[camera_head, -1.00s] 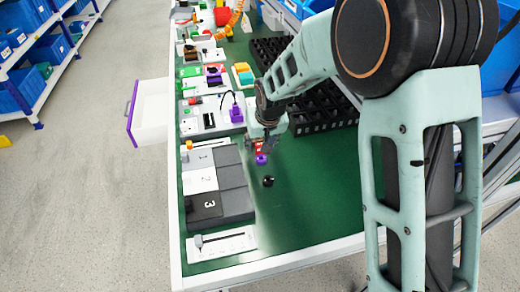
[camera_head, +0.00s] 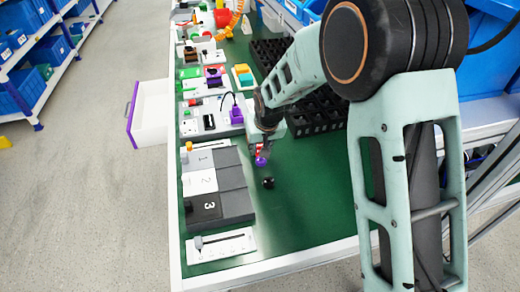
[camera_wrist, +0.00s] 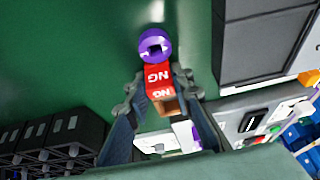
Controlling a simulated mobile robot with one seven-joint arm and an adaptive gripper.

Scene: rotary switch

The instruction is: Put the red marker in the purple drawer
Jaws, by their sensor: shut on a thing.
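My gripper (camera_wrist: 160,100) is shut on the red marker (camera_wrist: 158,76), a red block with white "NG" lettering, in the wrist view. A purple ring-like piece (camera_wrist: 155,46) sits at the marker's far end; I cannot tell if it is part of it. In the head view my gripper (camera_head: 262,147) is over the green table, right of the numbered blocks, with the purple piece (camera_head: 261,161) below it. The height above the table is unclear. The purple drawer (camera_head: 131,108), a white box with a purple front, stands open beyond the table's left edge.
Grey and white blocks numbered 1 to 3 (camera_head: 208,180) lie left of my gripper. A small black knob (camera_head: 268,182) is just in front of it. Black bins (camera_head: 318,112) stand to the right, and switches and devices line the left edge. The front green surface is clear.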

